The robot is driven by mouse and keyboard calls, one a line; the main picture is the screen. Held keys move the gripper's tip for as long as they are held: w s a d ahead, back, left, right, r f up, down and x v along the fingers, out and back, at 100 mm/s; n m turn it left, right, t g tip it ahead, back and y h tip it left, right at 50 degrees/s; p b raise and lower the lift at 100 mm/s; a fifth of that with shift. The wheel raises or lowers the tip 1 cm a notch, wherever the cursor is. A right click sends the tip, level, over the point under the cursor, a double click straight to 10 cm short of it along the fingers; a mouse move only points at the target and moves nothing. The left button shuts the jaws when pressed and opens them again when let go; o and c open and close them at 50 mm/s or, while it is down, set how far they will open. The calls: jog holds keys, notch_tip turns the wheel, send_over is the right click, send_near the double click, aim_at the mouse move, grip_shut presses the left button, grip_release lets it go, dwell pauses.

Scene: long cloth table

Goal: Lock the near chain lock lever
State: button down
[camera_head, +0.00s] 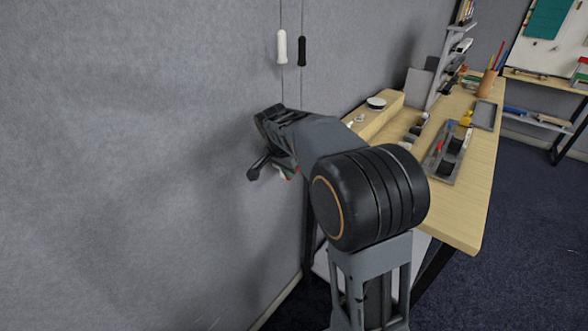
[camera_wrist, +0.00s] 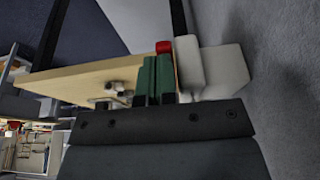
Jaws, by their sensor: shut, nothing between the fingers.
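The near chain lock shows in the wrist view as a pale grey-white plate (camera_wrist: 225,70) at the grey wall, with a pale upright piece (camera_wrist: 188,65) beside it. A red tip (camera_wrist: 163,47), which looks like part of the lever, shows just beyond the fingertips. My gripper (camera_wrist: 155,66) has its green fingers closed together, empty, just left of the pale piece. I cannot tell whether they touch it or the red tip.
Two cords hang along the wall above my arm, one with a white pull (camera_head: 282,47) and one with a black pull (camera_head: 302,51). A wooden workbench (camera_head: 465,215) with trays and tools stands to the right. The wall at left is bare.

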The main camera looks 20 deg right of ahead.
jog(key=shift+d+r, duration=0.1)
jog(key=shift+d, duration=0.05)
jog(key=shift+r+p, duration=0.6)
jog(key=shift+r, duration=0.2)
jog(key=shift+r, duration=0.2)
jog(key=p+v, duration=0.2)
jog(key=v, duration=1.1)
jog(key=shift+a+r+p, duration=0.2)
jog(key=shift+r+p, duration=0.05)
jog(key=shift+p, duration=0.15)
jog(key=shift+s, duration=0.15)
